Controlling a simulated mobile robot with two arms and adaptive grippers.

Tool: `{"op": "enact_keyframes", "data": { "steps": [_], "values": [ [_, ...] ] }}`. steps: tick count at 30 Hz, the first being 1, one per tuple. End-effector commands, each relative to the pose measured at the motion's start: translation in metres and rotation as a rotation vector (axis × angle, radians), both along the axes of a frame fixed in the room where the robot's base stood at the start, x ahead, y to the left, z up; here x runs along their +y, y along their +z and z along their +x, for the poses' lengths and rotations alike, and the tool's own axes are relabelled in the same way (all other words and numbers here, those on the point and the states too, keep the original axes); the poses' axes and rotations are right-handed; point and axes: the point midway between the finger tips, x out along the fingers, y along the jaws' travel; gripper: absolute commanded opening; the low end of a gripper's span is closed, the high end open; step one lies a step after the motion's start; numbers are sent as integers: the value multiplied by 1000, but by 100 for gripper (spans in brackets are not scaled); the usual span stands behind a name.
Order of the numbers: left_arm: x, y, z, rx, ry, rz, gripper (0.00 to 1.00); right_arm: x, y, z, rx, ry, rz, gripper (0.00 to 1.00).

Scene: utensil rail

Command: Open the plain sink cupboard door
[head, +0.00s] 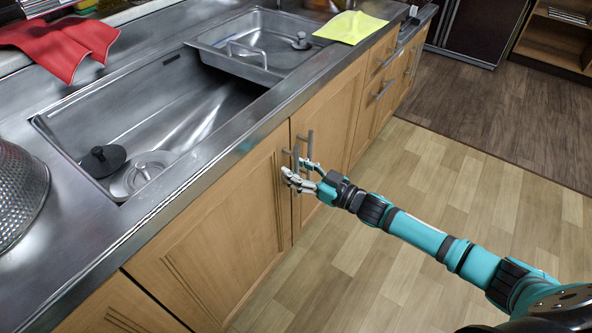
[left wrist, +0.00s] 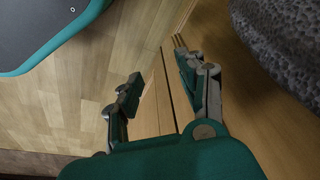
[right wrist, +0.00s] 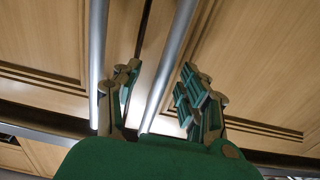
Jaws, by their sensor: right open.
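Two wooden cupboard doors meet below the sink, the left door (head: 215,235) and the right door (head: 335,105). I cannot tell which is the plain one. Upright bar handles, left (head: 294,158) and right (head: 310,146), flank their seam. Both doors look shut. My right gripper (head: 292,174) is open at the handles. In the right wrist view, one bar (right wrist: 175,50) runs between its fingers (right wrist: 157,88), with no clear grip. The other bar (right wrist: 97,50) lies outside the left finger. My left gripper (left wrist: 165,85) is open and empty beside a wooden surface, out of the head view.
The steel counter edge (head: 205,150) runs above the doors. A metal colander (head: 18,195), red cloth (head: 65,42) and yellow cloth (head: 350,27) lie on top. The floor (head: 400,285) before the doors looks clear apart from my arm.

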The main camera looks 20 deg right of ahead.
Motion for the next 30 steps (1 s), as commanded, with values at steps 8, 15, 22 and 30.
{"op": "enact_keyframes", "data": {
  "steps": [8, 15, 22, 30],
  "values": [
    [0, 2, 1, -3, 0, -1, 40, 2, -1, 2, 1, 0, -1, 42],
    [0, 2, 1, -3, 0, -1, 40, 2, 0, 2, 1, 0, -1, 17],
    [0, 2, 1, -3, 0, -1, 40, 2, 0, 2, 1, 0, -1, 0],
    [0, 2, 1, -3, 0, -1, 40, 2, 0, 2, 0, 0, 0, 0]
  ]
}}
